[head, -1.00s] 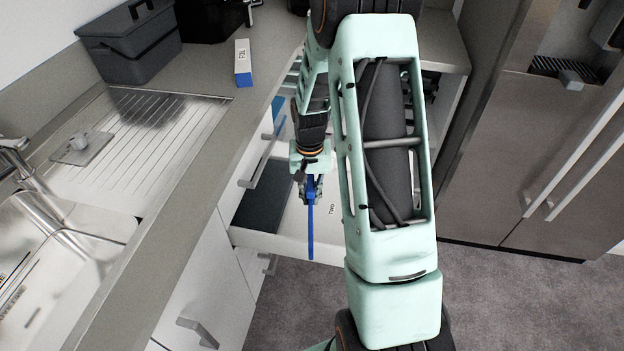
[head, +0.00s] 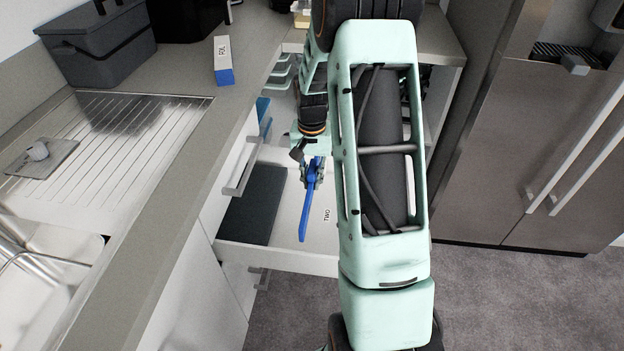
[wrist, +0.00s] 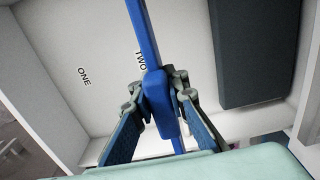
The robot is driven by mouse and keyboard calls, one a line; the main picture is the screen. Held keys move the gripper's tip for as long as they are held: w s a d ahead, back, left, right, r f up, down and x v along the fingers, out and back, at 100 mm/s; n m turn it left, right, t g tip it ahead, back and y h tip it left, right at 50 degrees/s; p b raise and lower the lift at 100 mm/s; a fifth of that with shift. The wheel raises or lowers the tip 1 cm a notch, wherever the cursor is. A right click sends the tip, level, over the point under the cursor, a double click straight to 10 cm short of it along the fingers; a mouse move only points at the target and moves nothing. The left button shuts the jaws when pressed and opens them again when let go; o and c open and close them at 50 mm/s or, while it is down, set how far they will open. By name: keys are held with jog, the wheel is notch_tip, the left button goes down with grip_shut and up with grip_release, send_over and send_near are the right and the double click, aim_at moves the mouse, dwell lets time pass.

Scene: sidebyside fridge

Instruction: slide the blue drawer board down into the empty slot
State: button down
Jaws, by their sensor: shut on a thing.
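My gripper (head: 312,178) is shut on the blue drawer board (head: 305,215) above the open white drawer (head: 285,256). In the head view the board appears thin and slants down to the left. A dark grey panel (head: 252,205) lies in the drawer's left part. I cannot tell whether the board touches the drawer, and no slot is clearly visible.
The counter (head: 190,170) with a sink and drainer (head: 105,130) is at the left. A blue and white box (head: 223,62) and a grey bin (head: 100,45) stand on it. A steel fridge (head: 520,150) is at the right. Grey carpet (head: 480,290) is clear in front.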

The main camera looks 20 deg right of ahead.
notch_tip(320, 180, down, 6)
jog(key=b, duration=0.3)
jog(key=shift+r+b, duration=0.1)
jog(key=shift+b, duration=0.2)
jog(key=shift+f, duration=3.1)
dwell(2.6)
jog(key=c, duration=1.8)
grip_release()
notch_tip(320, 180, up, 12)
